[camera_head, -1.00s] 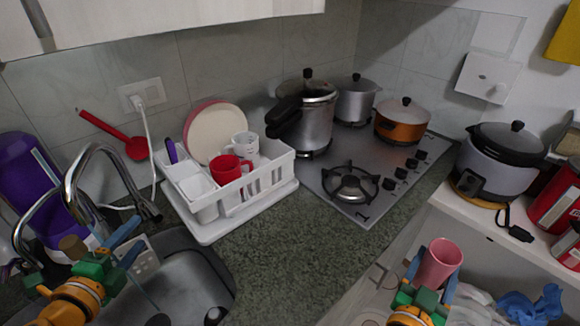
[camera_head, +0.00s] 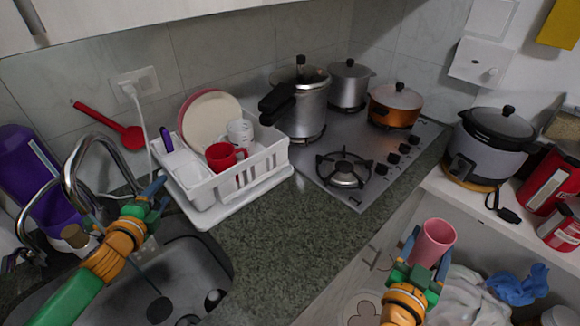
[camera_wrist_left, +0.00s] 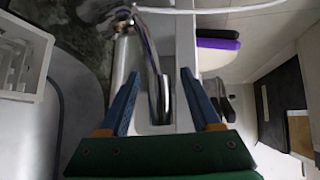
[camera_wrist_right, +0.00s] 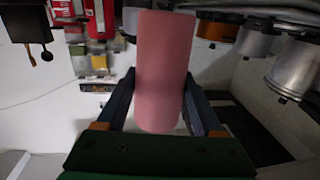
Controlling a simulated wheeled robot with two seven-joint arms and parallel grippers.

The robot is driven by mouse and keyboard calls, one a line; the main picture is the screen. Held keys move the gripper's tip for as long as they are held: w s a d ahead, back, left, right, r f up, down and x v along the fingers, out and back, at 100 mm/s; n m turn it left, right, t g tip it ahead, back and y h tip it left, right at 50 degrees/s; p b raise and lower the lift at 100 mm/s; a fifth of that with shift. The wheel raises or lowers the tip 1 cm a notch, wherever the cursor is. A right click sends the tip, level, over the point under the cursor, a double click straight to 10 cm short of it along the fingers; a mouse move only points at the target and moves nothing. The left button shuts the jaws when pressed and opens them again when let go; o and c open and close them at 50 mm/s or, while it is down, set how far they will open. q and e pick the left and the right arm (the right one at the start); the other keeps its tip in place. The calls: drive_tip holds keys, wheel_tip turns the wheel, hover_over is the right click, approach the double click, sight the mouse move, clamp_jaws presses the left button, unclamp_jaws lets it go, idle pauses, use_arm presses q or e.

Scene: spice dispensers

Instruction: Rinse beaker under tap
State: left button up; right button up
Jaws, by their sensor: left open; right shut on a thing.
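The pink beaker (camera_head: 433,243) is held at the lower right in the head view, over the open cabinet area. My right gripper (camera_head: 428,250) is shut on its sides, and it fills the middle of the right wrist view (camera_wrist_right: 165,70). The chrome tap (camera_head: 72,170) arches over the sink (camera_head: 195,265) at the left. My left gripper (camera_head: 140,192) is open beside the tap. In the left wrist view, the tap's metal (camera_wrist_left: 155,65) shows between the two open fingers. I cannot tell whether they touch it.
A white dish rack (camera_head: 230,190) with plates, a red mug (camera_head: 222,156) and a white cup stands right of the sink. The hob (camera_head: 375,150) holds several pots. A rice cooker (camera_head: 488,145) stands at the right. The counter before the rack is clear.

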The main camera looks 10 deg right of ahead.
use_arm(q)
clamp_jaws()
idle(1.4)
